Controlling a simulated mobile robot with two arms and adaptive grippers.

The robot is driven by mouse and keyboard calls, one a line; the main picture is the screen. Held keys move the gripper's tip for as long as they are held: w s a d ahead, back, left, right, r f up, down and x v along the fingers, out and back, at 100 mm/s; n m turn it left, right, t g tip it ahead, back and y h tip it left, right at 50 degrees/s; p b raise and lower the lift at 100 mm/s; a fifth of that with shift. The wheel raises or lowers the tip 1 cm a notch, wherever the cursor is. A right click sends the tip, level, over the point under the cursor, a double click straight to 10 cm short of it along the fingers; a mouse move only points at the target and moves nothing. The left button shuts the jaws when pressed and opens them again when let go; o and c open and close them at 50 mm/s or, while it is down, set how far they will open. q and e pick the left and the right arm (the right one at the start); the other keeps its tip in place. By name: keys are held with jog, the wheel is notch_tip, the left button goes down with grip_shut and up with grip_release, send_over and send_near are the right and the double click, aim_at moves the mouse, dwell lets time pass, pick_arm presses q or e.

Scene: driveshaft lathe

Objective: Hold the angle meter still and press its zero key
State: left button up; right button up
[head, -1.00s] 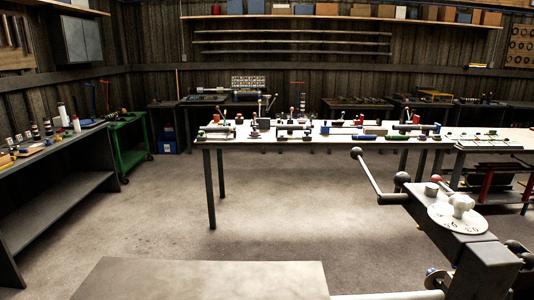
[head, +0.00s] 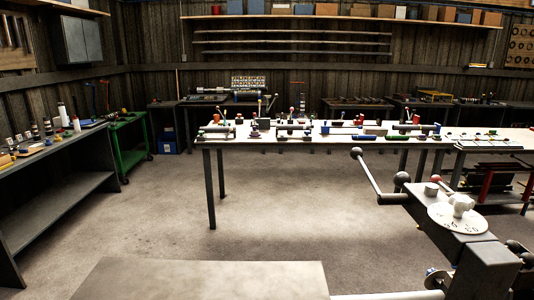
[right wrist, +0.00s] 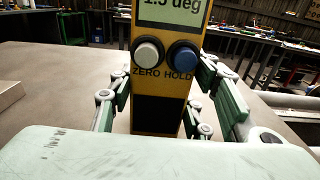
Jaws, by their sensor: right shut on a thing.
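The angle meter (right wrist: 158,118) stands in the middle of the right wrist view, with a yellow body and a dark lower panel. Its screen (right wrist: 172,10) is cut off by the top edge and ends in "deg". The zero key (right wrist: 148,51) is a round pale grey button above the word ZERO. A round blue key (right wrist: 184,56) sits to its right above HOLD. My right gripper (right wrist: 165,95) is shut on the meter, with a green-padded finger at each side. Nothing is seen touching either key. My left gripper is not in view.
A bare grey surface (right wrist: 50,85) lies around the meter. In the head view, a lathe part with a white dial (head: 455,217) and ball-ended handles stands at the right. A long table (head: 290,142) with many tools stands beyond open floor (head: 290,215).

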jog(key=c, duration=0.4)
jog(key=shift+f, duration=0.1)
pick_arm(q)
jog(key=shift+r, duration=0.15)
pick_arm(e)
jog(key=shift+s+f, duration=0.1)
jog(key=shift+f, duration=0.1)
dwell(0.5)
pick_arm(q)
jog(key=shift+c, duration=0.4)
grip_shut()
pick_arm(e)
jog(key=shift+f, duration=0.1)
